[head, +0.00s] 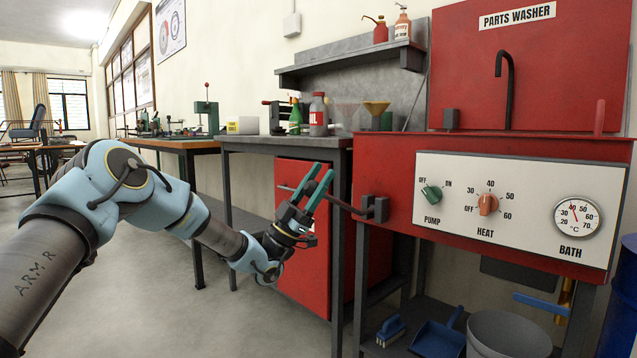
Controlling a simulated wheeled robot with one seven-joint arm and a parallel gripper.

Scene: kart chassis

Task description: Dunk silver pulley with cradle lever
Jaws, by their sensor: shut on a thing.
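The parts washer (395,170) is a red tank with a raised red lid, at the right in the head view. The cradle lever (346,206) is a dark rod that runs left from a dark pivot block (375,208) on the washer's left front corner. My gripper (317,183), with green fingers, is shut on the lever's outer part, left of the pivot block. The fingers hide part of the rod. The silver pulley is not visible, and the tank's inside is hidden behind its front wall.
The washer's white panel (515,205) carries a green pump knob (431,194), an orange heat knob (487,204) and a bath dial (577,216). A bench (270,141) with bottles and funnels stands left of it. A blue dustpan (437,337) and grey bucket (507,335) are below.

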